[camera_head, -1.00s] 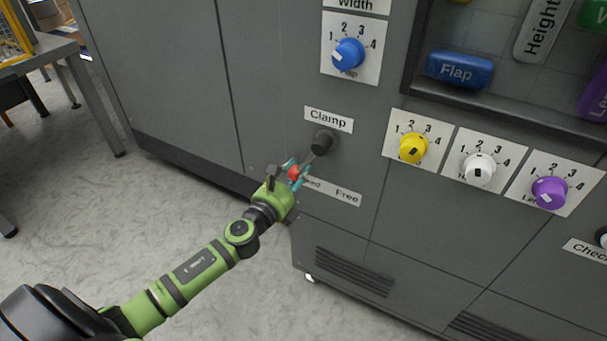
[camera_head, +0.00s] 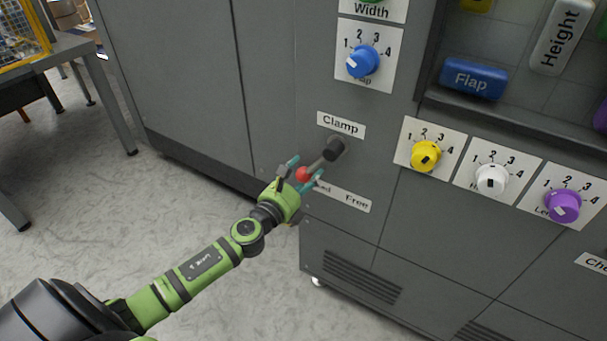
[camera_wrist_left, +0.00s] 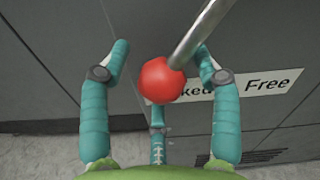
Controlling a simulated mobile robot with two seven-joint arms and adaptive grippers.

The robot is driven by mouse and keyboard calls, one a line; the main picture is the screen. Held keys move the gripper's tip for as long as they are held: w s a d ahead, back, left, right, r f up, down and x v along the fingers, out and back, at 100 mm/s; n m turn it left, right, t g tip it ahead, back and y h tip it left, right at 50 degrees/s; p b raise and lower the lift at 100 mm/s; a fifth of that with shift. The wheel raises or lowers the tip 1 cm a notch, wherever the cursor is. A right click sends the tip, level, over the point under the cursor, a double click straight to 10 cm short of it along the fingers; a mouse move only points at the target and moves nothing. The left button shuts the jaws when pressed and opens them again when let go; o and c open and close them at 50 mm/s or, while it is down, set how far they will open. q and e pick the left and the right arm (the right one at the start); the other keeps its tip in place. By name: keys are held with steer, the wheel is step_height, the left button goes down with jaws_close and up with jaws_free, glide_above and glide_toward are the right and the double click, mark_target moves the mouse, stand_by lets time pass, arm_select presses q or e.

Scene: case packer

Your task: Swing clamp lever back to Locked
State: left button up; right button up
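The clamp lever has a dark pivot hub (camera_head: 335,148) below the "Clamp" label (camera_head: 341,125) and a grey metal rod (camera_wrist_left: 201,33) ending in a red ball knob (camera_wrist_left: 162,81). The rod points down and left, toward the "Locked" end of the Locked/Free label (camera_head: 343,196); my gripper partly covers that word. My left gripper (camera_head: 303,174) is at the knob. In the left wrist view its teal fingers (camera_wrist_left: 160,75) are spread on both sides of the ball, with visible gaps, so it is open around the knob. My right gripper is not in view.
The grey machine panel carries a blue dial (camera_head: 362,62) above and yellow (camera_head: 425,156), white (camera_head: 491,179) and purple (camera_head: 562,205) dials to the right. A recessed shelf holds a blue Flap block (camera_head: 473,79). Open floor (camera_head: 120,230) lies at left beside a table (camera_head: 60,50).

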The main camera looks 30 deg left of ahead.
arm_select(q)
steer(key=shift+s, duration=0.1)
steer(key=shift+s, duration=0.25)
steer(key=s, duration=1.1)
steer(key=shift+s+a, duration=0.15)
steer(key=shift+s, duration=0.05)
